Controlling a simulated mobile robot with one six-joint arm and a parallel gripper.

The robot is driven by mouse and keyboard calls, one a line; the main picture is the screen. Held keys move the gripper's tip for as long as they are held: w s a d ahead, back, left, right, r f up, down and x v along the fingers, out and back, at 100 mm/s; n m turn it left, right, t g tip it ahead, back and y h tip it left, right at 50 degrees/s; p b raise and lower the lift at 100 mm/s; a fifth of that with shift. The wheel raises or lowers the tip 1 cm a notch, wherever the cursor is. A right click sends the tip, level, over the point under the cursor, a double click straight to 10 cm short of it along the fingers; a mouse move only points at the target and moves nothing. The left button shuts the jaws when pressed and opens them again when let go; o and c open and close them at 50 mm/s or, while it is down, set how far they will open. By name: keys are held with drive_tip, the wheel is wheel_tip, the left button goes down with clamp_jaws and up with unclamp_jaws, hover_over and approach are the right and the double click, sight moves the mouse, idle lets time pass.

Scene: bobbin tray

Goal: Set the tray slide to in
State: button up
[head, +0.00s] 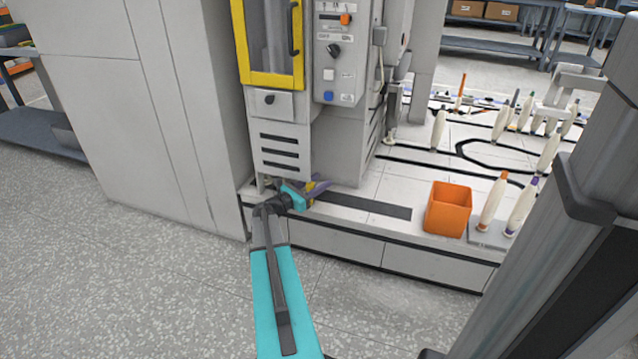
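A grey control panel (340,55) is on the front of the machine. Near its top, an orange slider knob (345,19) sits towards the right end of a short dark slot; the markings are too small to read. I cannot tell for sure whether this is the tray slide. A grey tray (478,238) stands on the bench at the right with two upright bobbins (492,202), one orange-topped and one purple-topped. My gripper (316,188) is low at the machine's foot, well below the panel. Its fingers are small and partly hidden by my wrist.
A yellow-framed door (268,80) with a dark handle is left of the panel. A dark knob (333,50) and blue button (329,96) sit below the slider. An orange bin (447,209) stands beside the tray. A dark strip (360,205) lies along the bench. Floor at left is clear.

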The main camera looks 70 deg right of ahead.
drive_tip(key=shift+s, duration=0.1)
drive_tip(key=shift+p+v, duration=0.4)
drive_tip(key=shift+v, duration=0.4)
drive_tip(key=p+v, duration=0.4)
drive_tip(key=v, duration=0.8)
